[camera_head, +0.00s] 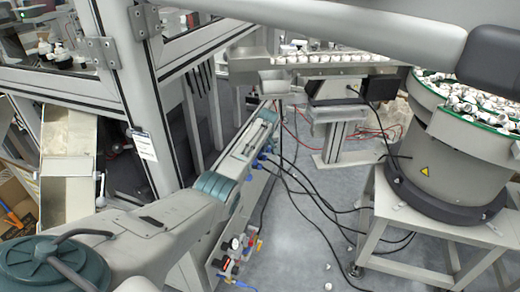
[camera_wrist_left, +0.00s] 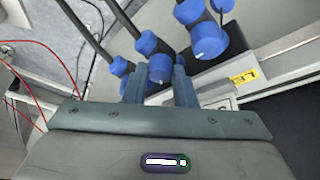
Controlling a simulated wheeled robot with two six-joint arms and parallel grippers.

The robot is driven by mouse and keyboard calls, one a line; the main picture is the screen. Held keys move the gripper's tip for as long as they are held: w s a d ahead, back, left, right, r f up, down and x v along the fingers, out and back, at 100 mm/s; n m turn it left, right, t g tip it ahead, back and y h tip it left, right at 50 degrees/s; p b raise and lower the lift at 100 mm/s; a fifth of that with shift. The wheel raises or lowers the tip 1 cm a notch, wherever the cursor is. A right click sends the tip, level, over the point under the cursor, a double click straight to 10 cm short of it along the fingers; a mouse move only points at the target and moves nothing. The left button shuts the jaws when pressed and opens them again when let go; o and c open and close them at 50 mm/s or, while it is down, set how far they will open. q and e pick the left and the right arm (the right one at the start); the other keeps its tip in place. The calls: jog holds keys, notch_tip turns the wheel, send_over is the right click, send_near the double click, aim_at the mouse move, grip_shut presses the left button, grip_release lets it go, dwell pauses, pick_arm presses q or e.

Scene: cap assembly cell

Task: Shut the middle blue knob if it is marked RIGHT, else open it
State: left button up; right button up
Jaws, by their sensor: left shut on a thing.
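In the left wrist view my left gripper (camera_wrist_left: 159,74) has its two teal fingers on either side of a blue knob (camera_wrist_left: 160,66) and is shut on it. This knob sits in the middle of a row. Another blue knob (camera_wrist_left: 210,41) is to its right, and a smaller blue piece (camera_wrist_left: 120,66) is to its left. I cannot read a RIGHT mark on the held knob. In the head view my left arm reaches in from the lower left, and its fingers cannot be made out. My right gripper is not in view.
Black hoses (camera_wrist_left: 88,28) run up from the knobs. A yellow label (camera_wrist_left: 243,77) is right of the fingers. In the head view, black cables (camera_head: 310,195) cross the floor. A bowl feeder (camera_head: 445,160) with white caps stands at right. A framed cabinet (camera_head: 135,90) stands at left.

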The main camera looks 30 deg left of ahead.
pick_arm(q)
jog(key=o, duration=1)
